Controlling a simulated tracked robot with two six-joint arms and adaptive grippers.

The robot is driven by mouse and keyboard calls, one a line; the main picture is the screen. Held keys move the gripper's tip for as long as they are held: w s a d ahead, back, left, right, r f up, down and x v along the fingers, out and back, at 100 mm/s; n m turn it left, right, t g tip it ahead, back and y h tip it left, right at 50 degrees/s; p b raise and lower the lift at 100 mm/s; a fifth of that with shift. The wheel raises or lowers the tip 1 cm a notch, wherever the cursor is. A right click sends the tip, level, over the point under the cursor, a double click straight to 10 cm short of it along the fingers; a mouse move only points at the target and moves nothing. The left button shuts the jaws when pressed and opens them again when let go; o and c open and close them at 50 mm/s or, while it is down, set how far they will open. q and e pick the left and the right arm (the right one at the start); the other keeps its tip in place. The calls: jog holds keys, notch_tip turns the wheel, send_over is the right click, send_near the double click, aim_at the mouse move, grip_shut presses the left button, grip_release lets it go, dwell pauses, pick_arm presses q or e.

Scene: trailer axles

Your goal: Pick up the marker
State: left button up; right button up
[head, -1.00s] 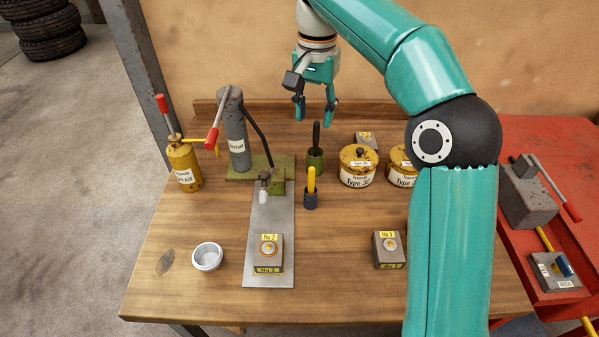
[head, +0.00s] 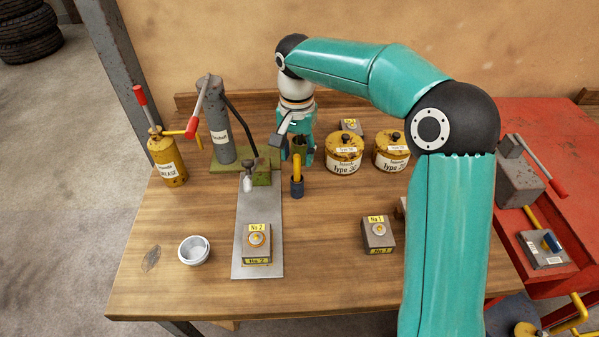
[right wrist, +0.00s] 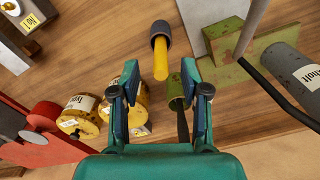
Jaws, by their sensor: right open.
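My right gripper (head: 297,156) is at the back of the bench, open and pointing down, with nothing seen in its jaws. In the right wrist view its fingers (right wrist: 160,84) are spread. In the right wrist view the yellow stick (right wrist: 160,62) shows between the fingertips. I cannot tell which stick is the marker.
Two yellow tins (head: 344,156) stand right of the gripper. A grey cylinder with a red-handled lever (head: 215,125) stands on the left. Labelled blocks (head: 257,240), (head: 378,235) and a white bowl (head: 194,250) lie in front. The bench's middle is partly clear.

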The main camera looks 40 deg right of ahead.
notch_tip(320, 180, down, 2)
jog(key=shift+f, duration=0.15)
grip_shut()
dwell(0.4)
